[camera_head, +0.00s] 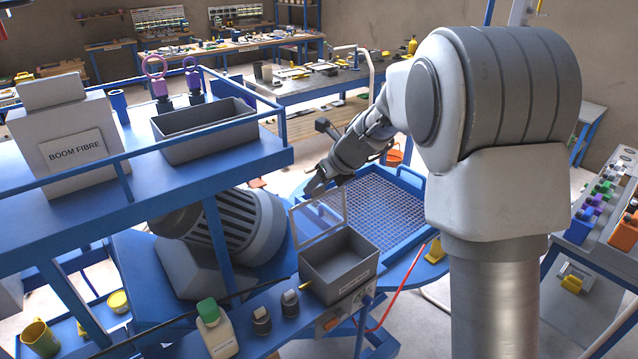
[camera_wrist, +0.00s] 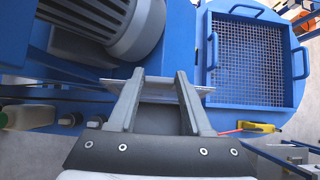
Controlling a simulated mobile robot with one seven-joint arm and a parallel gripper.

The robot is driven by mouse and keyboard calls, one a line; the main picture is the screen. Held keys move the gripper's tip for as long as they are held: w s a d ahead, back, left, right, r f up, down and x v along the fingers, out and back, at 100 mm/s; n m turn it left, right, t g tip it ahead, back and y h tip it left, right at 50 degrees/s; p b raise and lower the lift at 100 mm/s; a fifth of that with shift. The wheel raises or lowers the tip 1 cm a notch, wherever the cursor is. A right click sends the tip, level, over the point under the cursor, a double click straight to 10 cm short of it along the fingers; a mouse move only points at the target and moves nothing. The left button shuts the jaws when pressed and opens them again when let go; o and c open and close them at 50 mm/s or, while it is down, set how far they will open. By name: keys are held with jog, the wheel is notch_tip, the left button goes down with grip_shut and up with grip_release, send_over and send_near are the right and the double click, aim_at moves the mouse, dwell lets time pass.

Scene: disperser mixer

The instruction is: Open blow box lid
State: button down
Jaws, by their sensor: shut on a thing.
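The blow box (camera_head: 340,283) is a grey open-topped box with a label on its front, on the blue frame in the lower middle of the head view. Its clear, pale-framed lid (camera_head: 320,238) stands raised at the back left of the box, tilted up near vertical. My gripper (camera_head: 318,190) is at the lid's upper edge and shut on it. In the wrist view the lid (camera_wrist: 202,90) shows as a thin pale edge across my fingertips (camera_wrist: 160,82). Much of the box is hidden behind my gripper there.
A grey motor (camera_head: 235,225) is left of the lid. A blue mesh tray (camera_head: 385,215) lies behind and right. A green-capped bottle (camera_head: 215,328) and two small dark-bodied items stand left of the box. A blue shelf (camera_head: 230,155) with a railing is at upper left.

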jog(key=c, duration=0.7)
grip_release()
jog(key=shift+w+a+r, duration=0.1)
jog(key=shift+w+r, duration=0.05)
jog(key=shift+r, duration=0.15)
jog(key=o, duration=0.4)
jog(key=shift+f, duration=0.2)
jog(key=v, duration=1.7)
jog(key=shift+r, duration=0.2)
jog(key=s+d+f+n+h+b, duration=0.1)
jog(key=s+f+n, duration=0.2)
jog(key=s+n, duration=0.6)
jog(key=s+d+f+n+h+b, duration=0.2)
jog(key=s+f+n, duration=0.2)
jog(key=s+n, duration=0.5)
jog(key=s+d+f+n+h+b, duration=0.1)
jog(key=s+d+f+n+b, duration=0.1)
jog(key=s+n, duration=0.7)
jog(key=shift+s+d+f+n+g, duration=0.2)
jog(key=shift+f+n, duration=0.1)
jog(key=shift+n, duration=0.15)
jog(key=shift+s+d+f+n+g, duration=0.1)
jog(key=shift+s+f+n, duration=0.1)
jog(key=shift+f+n, duration=0.2)
